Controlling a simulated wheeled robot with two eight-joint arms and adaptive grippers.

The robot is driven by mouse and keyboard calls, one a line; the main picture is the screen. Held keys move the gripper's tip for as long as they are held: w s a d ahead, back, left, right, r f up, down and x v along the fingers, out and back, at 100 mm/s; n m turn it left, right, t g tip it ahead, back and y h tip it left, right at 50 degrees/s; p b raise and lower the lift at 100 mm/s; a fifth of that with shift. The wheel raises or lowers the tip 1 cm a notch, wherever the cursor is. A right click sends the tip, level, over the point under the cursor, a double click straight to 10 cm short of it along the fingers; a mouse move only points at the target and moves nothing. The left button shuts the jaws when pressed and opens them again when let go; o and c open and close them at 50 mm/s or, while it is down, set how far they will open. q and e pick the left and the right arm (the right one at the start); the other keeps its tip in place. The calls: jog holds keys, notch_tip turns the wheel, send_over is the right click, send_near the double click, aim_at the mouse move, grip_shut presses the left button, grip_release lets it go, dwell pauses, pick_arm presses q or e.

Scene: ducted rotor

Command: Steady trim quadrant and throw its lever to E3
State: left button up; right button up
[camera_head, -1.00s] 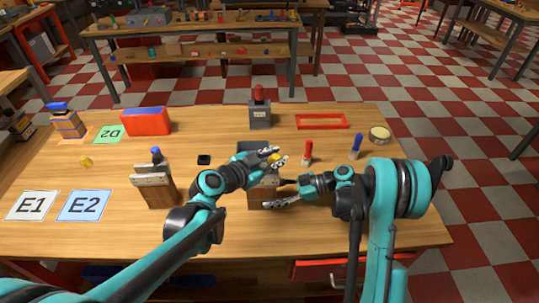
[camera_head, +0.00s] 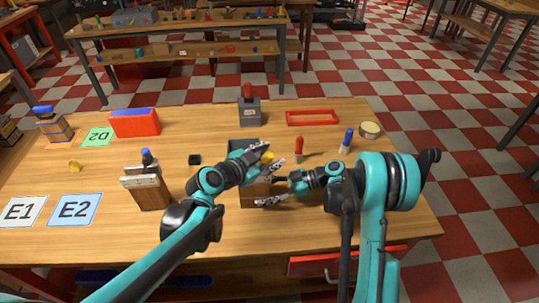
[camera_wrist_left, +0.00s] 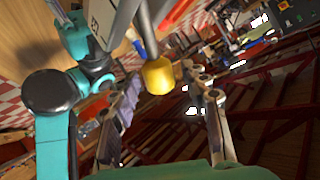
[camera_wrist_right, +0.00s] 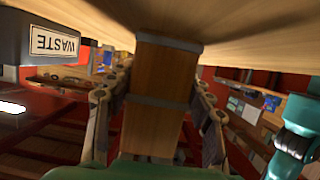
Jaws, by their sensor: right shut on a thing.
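A wooden block (camera_head: 253,196), seemingly the trim quadrant, stands on the table between my grippers. A yellow knob (camera_head: 267,158) sits above it. My right gripper (camera_head: 274,190) is shut on the block from the right; its wrist view shows the brown wooden body (camera_wrist_right: 160,90) with grey bands between the fingers. My left gripper (camera_head: 270,161) is at the yellow knob. In the left wrist view the knob (camera_wrist_left: 158,75), on a grey rod, is between the spread fingers, with gaps visible on both sides. I see no E3 mark.
A grey box (camera_head: 244,146) stands behind the left gripper. A wooden block with a blue knob (camera_head: 147,185) stands to the left, near cards E1 (camera_head: 20,212) and E2 (camera_head: 74,210). Red (camera_head: 299,148) and blue (camera_head: 347,140) pegs stand to the right. The front table edge is clear.

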pick_arm(q)
jog(key=v, duration=1.2)
dwell(0.5)
pick_arm(e)
jog(key=o, duration=1.1)
jog(key=shift+o, duration=0.2)
